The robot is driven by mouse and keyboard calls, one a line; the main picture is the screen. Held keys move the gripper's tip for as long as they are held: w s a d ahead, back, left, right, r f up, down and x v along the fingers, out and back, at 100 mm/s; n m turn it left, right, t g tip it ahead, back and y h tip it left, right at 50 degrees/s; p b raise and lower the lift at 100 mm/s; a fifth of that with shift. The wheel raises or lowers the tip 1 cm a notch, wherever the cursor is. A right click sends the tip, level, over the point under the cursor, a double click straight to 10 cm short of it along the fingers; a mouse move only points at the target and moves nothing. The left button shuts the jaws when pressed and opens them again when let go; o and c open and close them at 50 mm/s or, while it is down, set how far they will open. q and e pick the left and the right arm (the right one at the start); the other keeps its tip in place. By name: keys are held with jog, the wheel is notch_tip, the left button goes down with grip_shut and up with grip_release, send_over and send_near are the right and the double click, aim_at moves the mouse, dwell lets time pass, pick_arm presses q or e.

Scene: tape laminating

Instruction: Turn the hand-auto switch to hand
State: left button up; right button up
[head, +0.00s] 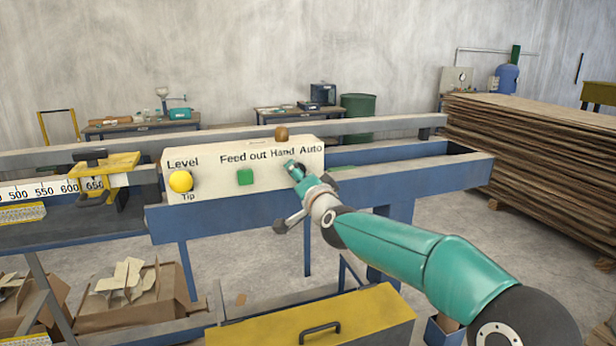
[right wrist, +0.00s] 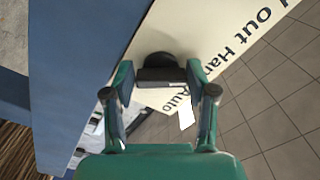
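The cream control box (head: 222,160) carries the printed words Hand and Auto at its right end. The hand-auto switch is hidden behind my right gripper (head: 293,170) in the head view. In the right wrist view the switch (right wrist: 158,76) shows as a dark bar on a round black base, beside the lettering. My right gripper's two fingers (right wrist: 160,68) stand apart on either side of the bar, very close to its ends. I cannot tell whether they touch it. My left gripper is not in view.
On the same box are a yellow Level/Tip knob (head: 181,181) and a green Feed out button (head: 245,177). A yellow toolbox (head: 318,318) lies below.

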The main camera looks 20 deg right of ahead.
jog(key=o, duration=0.3)
jog(key=shift+a+f, duration=0.25)
jog(key=shift+f, duration=0.05)
jog(key=shift+o, duration=0.2)
jog(key=shift+d+r, duration=0.15)
jog(key=shift+s+r, duration=0.1)
jog(key=s, duration=1.1)
jog(key=shift+s+d, duration=0.25)
jog(key=shift+s, duration=0.15)
jog(key=shift+f, duration=0.2)
